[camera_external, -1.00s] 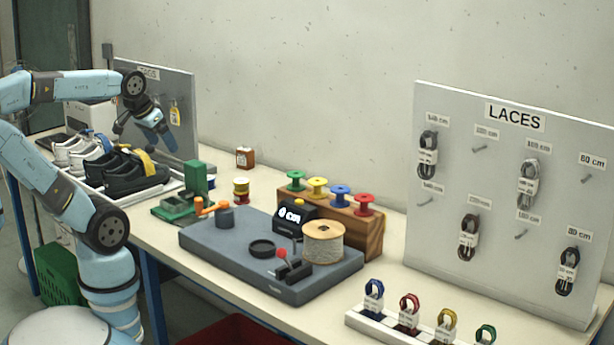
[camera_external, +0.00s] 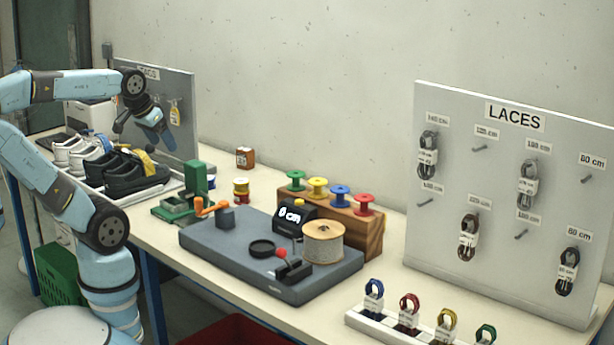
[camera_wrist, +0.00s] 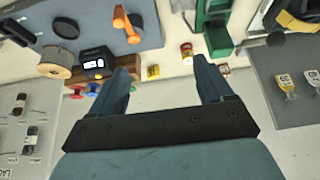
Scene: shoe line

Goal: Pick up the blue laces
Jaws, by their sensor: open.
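The blue laces (camera_external: 373,299) are a small bundle with a white label. They stand in the left slot of a white rack (camera_external: 363,325) at the front right of the bench. Red laces (camera_external: 409,313), yellow laces (camera_external: 446,324) and green laces (camera_external: 486,334) stand to their right. My gripper (camera_external: 158,138) is at the far left, above the shoes, well away from the laces. In the wrist view, its two fingers (camera_wrist: 167,85) are apart with nothing between them. The blue laces do not show in the wrist view.
A grey work plate (camera_external: 215,243) with a cord spool (camera_external: 323,242) and display fills the bench middle. A wooden spool block (camera_external: 374,236) stands behind it. The LACES board (camera_external: 450,130) with hanging dark laces rises at right. Shoes (camera_external: 135,176) lie on a left tray.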

